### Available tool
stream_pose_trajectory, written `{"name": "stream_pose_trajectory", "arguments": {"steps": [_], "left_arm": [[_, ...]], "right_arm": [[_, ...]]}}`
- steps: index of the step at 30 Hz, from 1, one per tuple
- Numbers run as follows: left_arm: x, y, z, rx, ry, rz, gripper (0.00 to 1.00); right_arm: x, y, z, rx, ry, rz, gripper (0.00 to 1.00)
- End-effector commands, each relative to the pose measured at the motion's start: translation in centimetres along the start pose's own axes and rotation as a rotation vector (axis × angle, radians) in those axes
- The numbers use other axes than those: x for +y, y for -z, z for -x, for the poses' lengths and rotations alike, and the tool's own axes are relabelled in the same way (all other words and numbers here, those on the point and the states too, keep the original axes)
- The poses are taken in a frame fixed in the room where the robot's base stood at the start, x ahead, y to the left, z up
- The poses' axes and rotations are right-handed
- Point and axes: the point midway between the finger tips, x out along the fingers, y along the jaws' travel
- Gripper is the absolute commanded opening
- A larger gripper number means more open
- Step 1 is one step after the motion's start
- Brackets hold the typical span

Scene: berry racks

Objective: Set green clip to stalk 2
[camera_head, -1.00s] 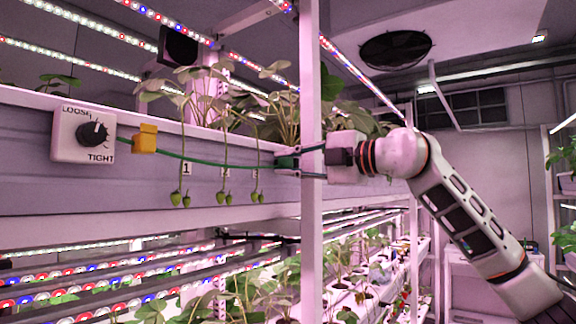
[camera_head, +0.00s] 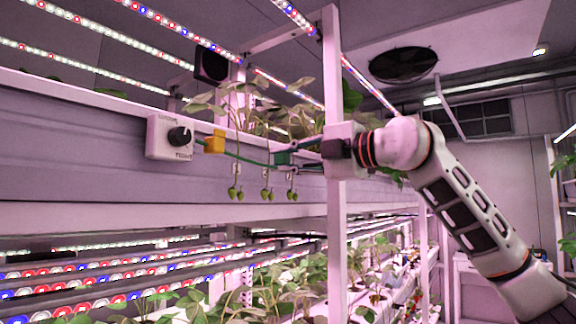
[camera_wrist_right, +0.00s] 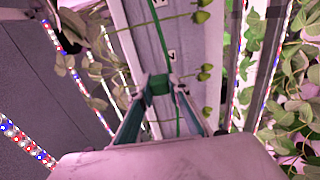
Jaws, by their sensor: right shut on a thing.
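The green clip (camera_head: 283,158) is on the green line along the rack's front wall. My right gripper (camera_head: 290,155) is shut on it; the wrist view also shows the clip (camera_wrist_right: 159,84) between the fingertips. Stalk 2 (camera_head: 267,165) hangs over the wall as the middle of three fruit stalks, with green berries (camera_head: 267,194) at its end. In the head view the clip appears just right of stalk 2, close to stalk 3; exact contact is unclear. The small number labels are hard to read. My left gripper is out of view.
A dial box (camera_head: 160,148) is fixed on the wall at the left, with a yellow clip (camera_head: 215,142) beside it. A pale upright post (camera_head: 337,240) stands below my right gripper. Leafy plants (camera_head: 300,120) grow above the wall.

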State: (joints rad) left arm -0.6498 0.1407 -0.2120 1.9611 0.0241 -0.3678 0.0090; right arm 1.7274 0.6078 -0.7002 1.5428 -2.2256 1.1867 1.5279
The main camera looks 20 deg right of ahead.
Motion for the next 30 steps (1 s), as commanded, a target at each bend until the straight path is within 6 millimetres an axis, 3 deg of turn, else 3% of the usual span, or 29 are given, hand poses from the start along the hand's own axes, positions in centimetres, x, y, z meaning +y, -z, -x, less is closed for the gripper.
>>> {"name": "stream_pose_trajectory", "arguments": {"steps": [17,18,19,30], "left_arm": [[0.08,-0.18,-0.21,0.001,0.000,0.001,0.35],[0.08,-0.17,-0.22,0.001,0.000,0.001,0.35],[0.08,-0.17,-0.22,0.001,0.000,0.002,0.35],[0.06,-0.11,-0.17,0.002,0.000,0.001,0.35]], "right_arm": [[-0.02,0.59,0.00,0.000,0.001,0.000,0.00],[-0.02,0.59,-0.01,0.000,0.001,0.000,0.24],[-0.02,0.59,-0.01,0.000,0.001,0.000,0.32],[0.03,0.55,0.14,0.000,0.000,0.000,0.35]]}}
